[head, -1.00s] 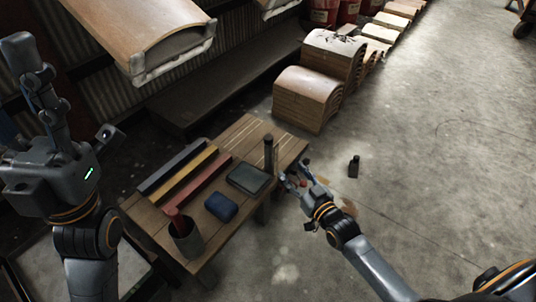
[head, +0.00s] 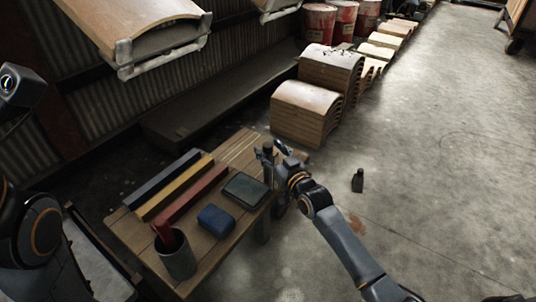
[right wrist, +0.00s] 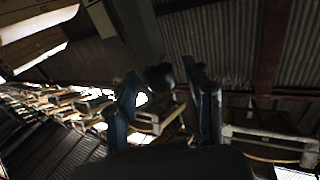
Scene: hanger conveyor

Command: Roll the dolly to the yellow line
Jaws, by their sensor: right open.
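A wheeled wooden-sided thing at the top right edge of the head view, with a dark caster (head: 514,46), may be the dolly; most of it is out of frame. I see no yellow line on the floor. My right gripper (head: 271,152) is open at the table's far right corner, around or right beside a dark upright cylinder (head: 268,148). In the right wrist view the fingers (right wrist: 162,85) stand apart, with a dark round end between them. Only part of my left arm shows at the left edge; its gripper is out of view.
The wooden table (head: 135,232) holds blue, yellow and red bars, a blue case (head: 216,220), a dark flat box (head: 245,188) and a grey cup (head: 178,258). Stacked curved boards (head: 303,115) and red drums (head: 320,22) stand behind. A small black bottle (head: 358,180) stands on open floor.

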